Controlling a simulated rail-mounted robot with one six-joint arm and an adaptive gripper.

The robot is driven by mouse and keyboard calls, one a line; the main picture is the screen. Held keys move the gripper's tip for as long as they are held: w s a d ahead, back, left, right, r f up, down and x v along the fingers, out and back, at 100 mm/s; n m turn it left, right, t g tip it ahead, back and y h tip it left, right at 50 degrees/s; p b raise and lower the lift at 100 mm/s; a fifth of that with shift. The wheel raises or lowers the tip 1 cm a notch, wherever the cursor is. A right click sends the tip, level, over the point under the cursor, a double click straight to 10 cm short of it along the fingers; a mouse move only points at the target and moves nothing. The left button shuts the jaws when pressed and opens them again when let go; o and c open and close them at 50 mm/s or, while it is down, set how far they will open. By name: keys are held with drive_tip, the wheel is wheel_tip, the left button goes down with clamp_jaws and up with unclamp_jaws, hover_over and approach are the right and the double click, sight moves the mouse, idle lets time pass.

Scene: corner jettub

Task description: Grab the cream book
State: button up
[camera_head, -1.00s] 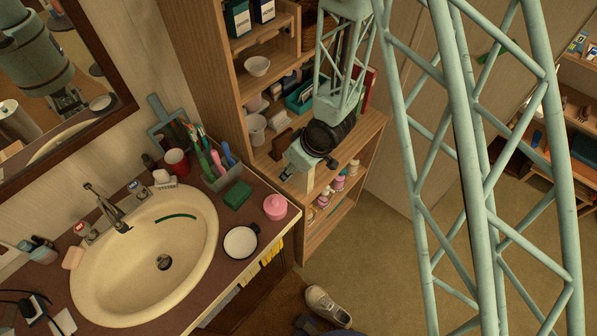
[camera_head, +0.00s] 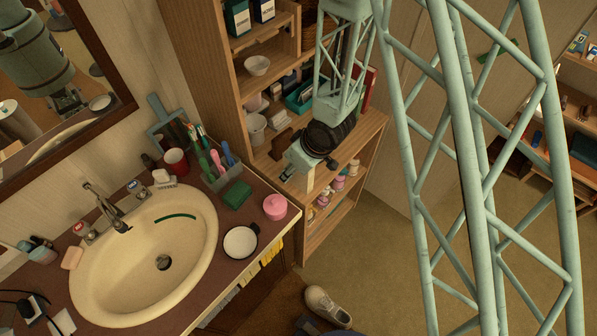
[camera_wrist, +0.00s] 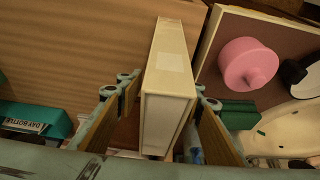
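The cream book (camera_wrist: 168,118) stands out in the middle of the wrist view, a pale block with a lighter patch on its long face. My gripper (camera_wrist: 168,105) is open, with one finger on each side of the book. A gap shows between the left finger and the book; the right finger is closer to it, and I cannot tell whether it touches. In the head view my gripper (camera_head: 300,168) is low at the wooden shelf, beside the washbasin counter. A small cream part (camera_head: 311,180) shows by it, probably the book, mostly hidden by my wrist.
The counter holds a pink jar (camera_head: 275,206), a green sponge (camera_head: 236,195), a round white dish (camera_head: 240,242) and a cup of brushes (camera_head: 222,172). A teal box (camera_wrist: 38,118) is left in the wrist view. Bottles (camera_head: 338,184) stand on a lower shelf. Floor at right is clear.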

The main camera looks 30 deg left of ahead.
drive_tip(key=c, duration=1.1)
drive_tip(key=shift+r, duration=0.2)
drive_tip(key=r, duration=0.3)
drive_tip(key=shift+s+d+r+p, duration=0.25)
drive_tip(key=shift+s+p, duration=0.05)
drive_tip(key=s+d+r+b, duration=0.1)
drive_tip(key=s+d, duration=0.7)
drive_tip(key=s, duration=0.1)
drive_tip(key=shift+d+r+b, duration=0.25)
drive_tip(key=shift+d+b, duration=0.1)
drive_tip(key=shift+d, duration=0.05)
drive_tip(key=p, duration=0.1)
drive_tip(key=s+p, duration=0.1)
drive_tip(key=p, duration=0.1)
drive_tip(key=shift+d+r, duration=0.1)
drive_tip(key=shift+d, duration=0.15)
drive_tip(key=shift+s+d+p, duration=0.15)
drive_tip(key=shift+p, duration=0.75)
